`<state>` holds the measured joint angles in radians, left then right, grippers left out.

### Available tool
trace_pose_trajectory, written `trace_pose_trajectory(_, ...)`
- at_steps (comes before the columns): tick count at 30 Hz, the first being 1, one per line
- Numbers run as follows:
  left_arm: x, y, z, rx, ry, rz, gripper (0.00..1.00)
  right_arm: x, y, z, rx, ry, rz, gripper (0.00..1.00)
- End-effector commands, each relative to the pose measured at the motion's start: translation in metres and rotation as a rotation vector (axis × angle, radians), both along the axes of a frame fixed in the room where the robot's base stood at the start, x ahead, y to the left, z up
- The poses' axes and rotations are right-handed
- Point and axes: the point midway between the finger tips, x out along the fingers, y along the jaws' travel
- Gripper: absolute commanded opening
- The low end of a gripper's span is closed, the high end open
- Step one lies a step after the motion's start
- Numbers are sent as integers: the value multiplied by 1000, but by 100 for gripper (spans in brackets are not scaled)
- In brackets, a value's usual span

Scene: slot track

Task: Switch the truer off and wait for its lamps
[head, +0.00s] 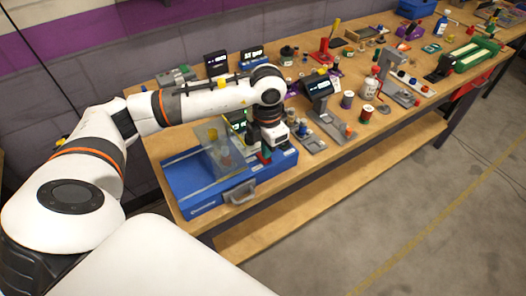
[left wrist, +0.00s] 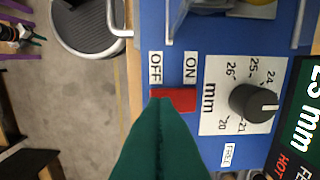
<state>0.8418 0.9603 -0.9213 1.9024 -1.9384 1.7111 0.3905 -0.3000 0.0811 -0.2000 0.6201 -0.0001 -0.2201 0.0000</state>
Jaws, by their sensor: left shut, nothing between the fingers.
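The truer is a blue box (head: 185,184) at the near left end of the bench, with a clear cover on top and a grey handle in front. In the left wrist view its blue panel (left wrist: 228,20) holds a red rocker switch (left wrist: 178,100) beside OFF and ON labels. My left gripper (head: 265,156) is over the right part of the truer. Its green shut fingers (left wrist: 158,100) are at the OFF end of the switch and hide part of it. I cannot tell which way the rocker is tipped or whether they touch. My right gripper is not in view.
Right of the switch are a black dial (left wrist: 254,102) on a millimetre scale and a cut-off display (left wrist: 298,120) with red HOT lettering. A grey stand (head: 328,125) and spools (head: 366,113) stand right of the truer. Further tools crowd the bench behind.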

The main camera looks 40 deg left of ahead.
Motion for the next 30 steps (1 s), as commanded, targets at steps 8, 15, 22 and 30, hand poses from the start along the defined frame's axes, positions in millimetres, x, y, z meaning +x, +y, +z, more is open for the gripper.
trace_pose_trajectory(8, 0, 0, -5, 0, 0, 0, 0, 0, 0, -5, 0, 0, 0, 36)
trace_pose_trajectory(15, 0, 0, -9, 0, 0, 0, 0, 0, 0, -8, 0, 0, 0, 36)
trace_pose_trajectory(22, 0, 0, -12, 0, 0, 0, 0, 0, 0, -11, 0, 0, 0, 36)
trace_pose_trajectory(30, 0, 0, -12, 0, 0, 0, 0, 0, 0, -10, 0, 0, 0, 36)
